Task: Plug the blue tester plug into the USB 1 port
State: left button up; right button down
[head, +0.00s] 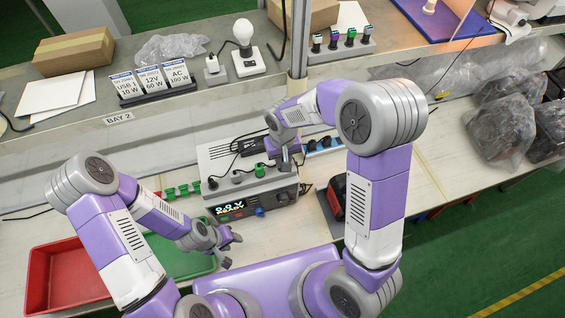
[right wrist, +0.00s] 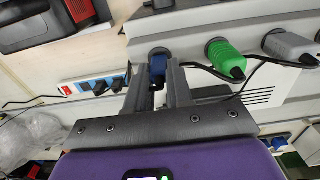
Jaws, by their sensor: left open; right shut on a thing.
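The grey power station (head: 253,205) stands mid-bench with a lit display on its front. My right gripper (head: 284,168) is at the right end of the plug row on its top. In the right wrist view its fingers are shut on the blue tester plug (right wrist: 158,68). The plug's far end meets a round dark port (right wrist: 159,52); I cannot tell how deep it sits. A green plug (right wrist: 225,58) and a grey plug (right wrist: 285,45) are beside it. No port label is readable. My left gripper (head: 231,250) is open and empty, in front of the station.
Cards reading USB 1 (head: 128,90), 12V and AC stand on the shelf behind. A red tray (head: 70,275) and a green tray (head: 190,268) lie at the front left. A blue socket strip (head: 325,143) and a red-black block (head: 335,197) are right of the station. Thin cables run behind the plugs.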

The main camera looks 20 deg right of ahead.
jog(key=shift+r+p, duration=2.05)
jog(key=shift+r, duration=0.95)
jog(key=shift+f, duration=0.15)
